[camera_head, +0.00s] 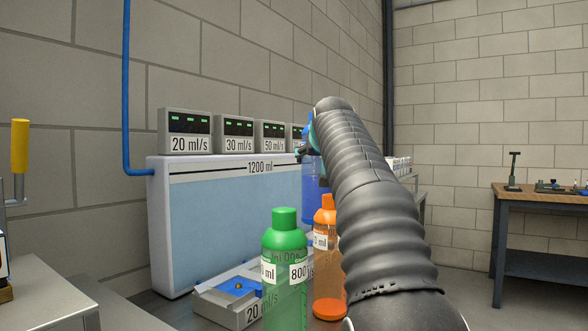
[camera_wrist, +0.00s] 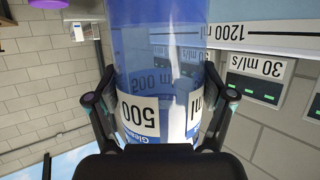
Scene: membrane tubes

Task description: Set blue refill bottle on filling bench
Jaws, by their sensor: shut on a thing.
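The blue refill bottle (camera_head: 311,190) is translucent and partly hidden behind my arm in the head view. In the wrist view the blue bottle (camera_wrist: 160,60) fills the middle, and its white label reading 500 ml appears upside down. My gripper (camera_wrist: 160,100) is shut on the bottle, with one finger on each side. In the head view my gripper (camera_head: 303,150) is mostly hidden by my arm. The bottle is in front of the right part of the 1200 ml tank (camera_head: 215,225).
A green bottle (camera_head: 285,255) marked 800 and an orange bottle (camera_head: 328,265) stand close together in front. Several flow displays (camera_head: 185,132) line the tank top. A wooden table (camera_head: 540,200) stands far right.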

